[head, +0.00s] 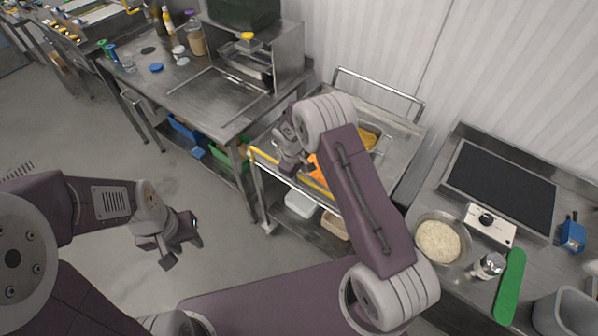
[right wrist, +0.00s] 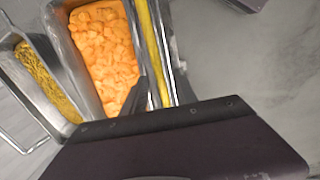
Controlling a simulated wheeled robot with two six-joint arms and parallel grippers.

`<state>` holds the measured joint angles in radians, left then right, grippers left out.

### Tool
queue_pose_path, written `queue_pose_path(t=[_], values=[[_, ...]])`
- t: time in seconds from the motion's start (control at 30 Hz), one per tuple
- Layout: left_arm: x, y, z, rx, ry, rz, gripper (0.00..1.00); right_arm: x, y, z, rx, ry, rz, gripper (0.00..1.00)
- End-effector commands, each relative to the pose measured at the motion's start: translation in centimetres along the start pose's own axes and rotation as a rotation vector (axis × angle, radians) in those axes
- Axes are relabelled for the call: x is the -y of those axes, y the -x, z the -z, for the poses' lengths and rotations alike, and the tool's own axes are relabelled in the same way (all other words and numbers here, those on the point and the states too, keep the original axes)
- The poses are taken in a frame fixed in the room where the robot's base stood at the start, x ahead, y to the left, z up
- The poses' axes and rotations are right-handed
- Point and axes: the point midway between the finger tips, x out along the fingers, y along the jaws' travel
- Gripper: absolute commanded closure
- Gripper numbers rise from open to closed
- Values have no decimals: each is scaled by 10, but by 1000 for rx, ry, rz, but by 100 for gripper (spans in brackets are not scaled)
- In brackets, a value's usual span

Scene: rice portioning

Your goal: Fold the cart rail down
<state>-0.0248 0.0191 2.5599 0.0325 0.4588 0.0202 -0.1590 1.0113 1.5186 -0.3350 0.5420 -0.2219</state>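The cart (head: 398,160) stands in the middle of the head view. Its yellow rail (head: 264,157) runs along the near left edge, level with the cart top. In the right wrist view the yellow rail (right wrist: 148,40) runs beside a pan of orange cubes. My right gripper (head: 285,166) is at this rail, partly covering it. In the right wrist view its dark fingers (right wrist: 160,95) are apart, on either side of the rail; contact is unclear. My left gripper (head: 180,250) is open and empty above the floor, away from the cart.
The cart also has a metal handle (head: 380,88) at its back and bins (head: 301,204) on its lower shelf. A steel table (head: 190,98) stands left; a counter with a rice bowl (head: 437,241) stands right. Clear floor (head: 190,170) lies left of the cart.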

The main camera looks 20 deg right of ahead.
Motion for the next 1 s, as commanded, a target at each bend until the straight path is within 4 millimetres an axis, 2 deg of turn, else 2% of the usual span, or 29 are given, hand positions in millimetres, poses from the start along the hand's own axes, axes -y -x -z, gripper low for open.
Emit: queue_pose_path(t=[0.2,0.23,0.33,1.0], values=[[0,0,0,0,0,0,64,0,-1,0,-1,0,-1,66],[0,0,0,0,0,0,64,0,-1,0,-1,0,-1,71],[0,0,0,0,0,0,64,0,-1,0,-1,0,-1,99],[0,0,0,0,0,0,64,0,-1,0,-1,0,0,100]])
